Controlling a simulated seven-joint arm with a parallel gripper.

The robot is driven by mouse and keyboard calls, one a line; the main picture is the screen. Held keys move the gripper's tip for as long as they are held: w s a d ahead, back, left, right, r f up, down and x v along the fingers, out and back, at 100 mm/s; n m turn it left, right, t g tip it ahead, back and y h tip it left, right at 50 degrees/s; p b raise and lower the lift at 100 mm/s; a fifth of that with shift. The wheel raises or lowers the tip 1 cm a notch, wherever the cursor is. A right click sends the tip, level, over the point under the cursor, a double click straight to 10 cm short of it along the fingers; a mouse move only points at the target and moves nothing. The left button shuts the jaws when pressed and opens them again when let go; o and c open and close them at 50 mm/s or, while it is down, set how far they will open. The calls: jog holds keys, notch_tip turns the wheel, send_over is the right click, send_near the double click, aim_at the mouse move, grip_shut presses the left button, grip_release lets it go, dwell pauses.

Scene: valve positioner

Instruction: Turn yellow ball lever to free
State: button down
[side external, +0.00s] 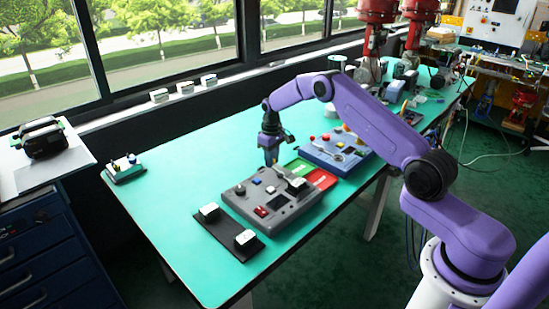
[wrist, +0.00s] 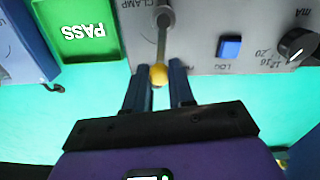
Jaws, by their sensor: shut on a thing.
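The yellow ball lever (wrist: 159,74) shows in the wrist view at the edge of a grey control box (wrist: 205,50). Its metal rod runs from a pivot near the CLAMP label to the yellow ball, pointing toward my gripper. My gripper (wrist: 158,80) is shut on the ball, with one dark finger on each side. In the side external view my gripper (side external: 270,155) points down at the far edge of the grey control box (side external: 243,204). There the ball is mostly hidden by the fingers. No free label is readable.
A blue square button (wrist: 230,47) and a black mA knob (wrist: 297,46) sit right of the lever. A green PASS tray (wrist: 90,30) lies beside the box. A blue box (side external: 345,163) stands behind. A black strip with white-topped blocks (side external: 226,235) lies in front. The left table is mostly clear.

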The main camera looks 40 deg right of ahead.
jog(key=shift+a+n, duration=0.35)
jog(key=shift+n, duration=0.35)
jog(key=c, duration=1)
grip_release()
jog(key=shift+o, duration=0.2)
notch_tip(320, 180, up, 17)
jog(key=shift+r, duration=0.2)
jog(key=shift+a, duration=0.15)
